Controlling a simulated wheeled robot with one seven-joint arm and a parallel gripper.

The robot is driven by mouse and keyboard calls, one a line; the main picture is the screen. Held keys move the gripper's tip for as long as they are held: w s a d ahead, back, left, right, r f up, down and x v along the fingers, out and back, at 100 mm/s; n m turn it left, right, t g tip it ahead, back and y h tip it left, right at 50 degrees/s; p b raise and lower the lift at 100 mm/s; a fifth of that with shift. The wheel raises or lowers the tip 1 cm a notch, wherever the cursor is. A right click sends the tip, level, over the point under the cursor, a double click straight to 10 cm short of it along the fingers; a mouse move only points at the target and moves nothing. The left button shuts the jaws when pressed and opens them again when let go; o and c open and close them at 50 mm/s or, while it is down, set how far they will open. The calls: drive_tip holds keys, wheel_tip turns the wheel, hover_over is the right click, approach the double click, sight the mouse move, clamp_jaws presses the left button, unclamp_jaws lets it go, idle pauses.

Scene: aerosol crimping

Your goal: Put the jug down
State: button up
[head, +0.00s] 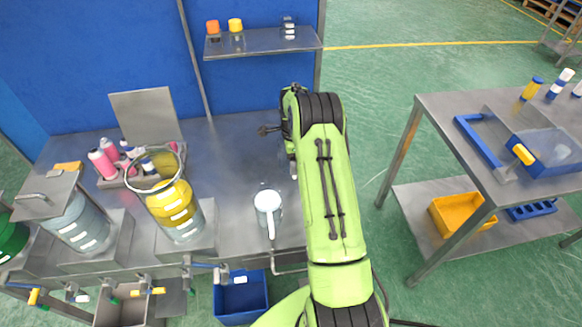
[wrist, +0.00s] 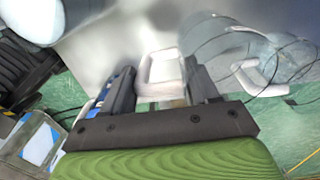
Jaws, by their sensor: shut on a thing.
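The jug (head: 267,203) is a small pale vessel with a white handle toward the front, over the grey workbench (head: 235,165), just left of my arm in the head view. Whether its base touches the bench is unclear. In the wrist view, my gripper (wrist: 160,68) has its two dark fingers either side of a white, handle-like piece and is shut on it; I take this for the jug's handle. My arm hides most of the grip in the head view.
A yellow-filled clear container (head: 172,205) with a hoop stands left of the jug. A rack of pink bottles (head: 103,163) sits behind it. A blue bin (head: 240,297) is below the front edge. Bare bench lies behind the jug.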

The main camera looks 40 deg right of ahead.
drive_tip(key=shift+f, duration=1.95)
drive_tip(key=o, duration=1.5)
drive_tip(key=shift+o, duration=0.2)
